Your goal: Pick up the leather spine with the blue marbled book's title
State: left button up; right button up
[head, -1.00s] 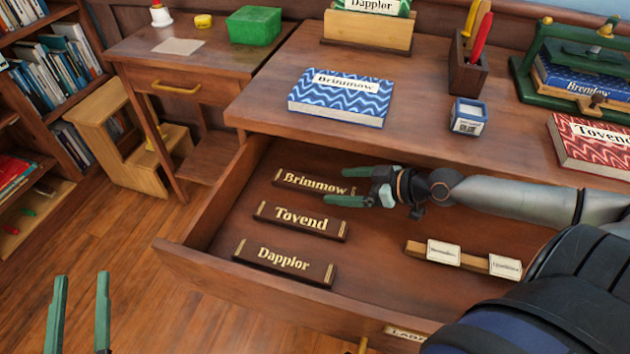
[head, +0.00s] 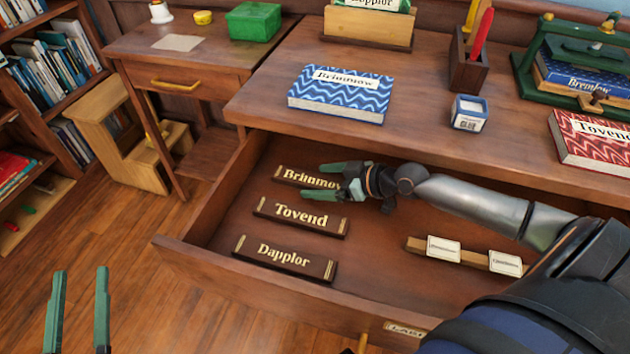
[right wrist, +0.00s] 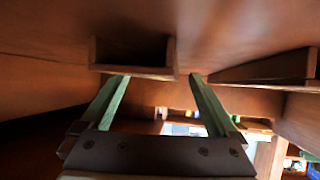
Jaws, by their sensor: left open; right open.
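The blue marbled book (head: 342,105) lies flat on the desk top, and its white label reads Brinmow. The dark leather spine lettered Brinmow (head: 292,177) lies in the open drawer, the furthest back of three spines. My right gripper (head: 324,182) is open at the right end of this spine, its fingers pointing left and partly covering the lettering. In the right wrist view a dark spine-like piece (right wrist: 132,72) shows just beyond and between the open fingertips; contact cannot be told. My left gripper (head: 79,272) is open and empty over the floor at lower left.
Spines lettered Tovend (head: 300,217) and Dapplor (head: 284,257) lie in front in the drawer (head: 200,262). A wooden strip with two white labels (head: 443,249) lies at its right.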

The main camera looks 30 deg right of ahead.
jog(key=shift+c, duration=0.2)
jog(key=c, duration=1.4)
jog(key=shift+c, duration=0.2)
